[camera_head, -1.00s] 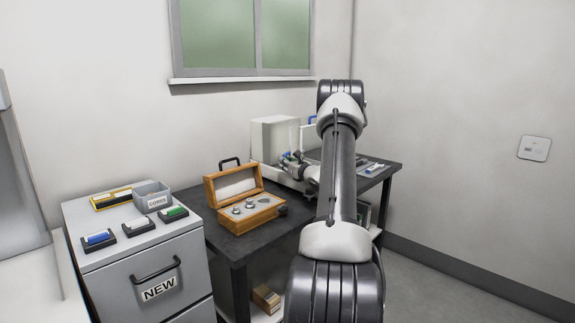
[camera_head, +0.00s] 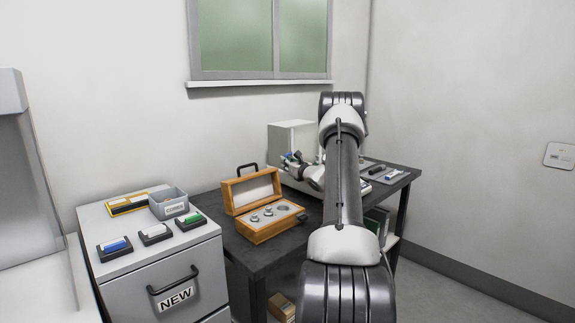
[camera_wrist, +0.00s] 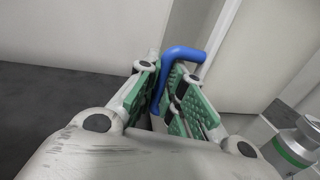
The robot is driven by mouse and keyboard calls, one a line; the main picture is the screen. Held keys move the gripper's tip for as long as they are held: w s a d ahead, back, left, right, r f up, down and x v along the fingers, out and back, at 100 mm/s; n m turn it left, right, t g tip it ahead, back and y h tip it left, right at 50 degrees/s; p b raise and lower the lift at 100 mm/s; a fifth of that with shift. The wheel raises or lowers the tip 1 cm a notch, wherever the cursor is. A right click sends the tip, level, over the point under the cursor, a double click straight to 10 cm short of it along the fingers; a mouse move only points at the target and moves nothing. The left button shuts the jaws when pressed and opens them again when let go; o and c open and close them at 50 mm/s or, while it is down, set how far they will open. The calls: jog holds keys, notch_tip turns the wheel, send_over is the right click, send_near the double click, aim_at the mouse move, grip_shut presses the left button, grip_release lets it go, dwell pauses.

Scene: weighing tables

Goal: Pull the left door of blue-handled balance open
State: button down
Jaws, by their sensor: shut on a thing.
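The balance (camera_head: 292,135) is a pale box on the dark table, partly hidden behind my arm in the head view. My gripper (camera_head: 291,162) is low at its left side there. In the wrist view, the green-padded fingers of my gripper (camera_wrist: 170,98) are shut on a blue handle (camera_wrist: 183,54), with its bar running down between the pads. A pale upright panel (camera_wrist: 182,25) stands behind the handle. How far the door stands open cannot be told.
An open wooden weight box (camera_head: 262,228) sits on the dark table (camera_head: 240,248), left of the balance. A grey cabinet (camera_head: 150,262) with small trays adjoins on the left. A metal cylinder with a green band (camera_wrist: 292,150) is close by my gripper's right.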

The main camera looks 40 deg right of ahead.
jog(key=c, duration=1.8)
grip_release()
jog(key=s, duration=0.4)
jog(key=s+a, duration=0.1)
jog(key=s, duration=0.7)
jog(key=shift+a, duration=0.2)
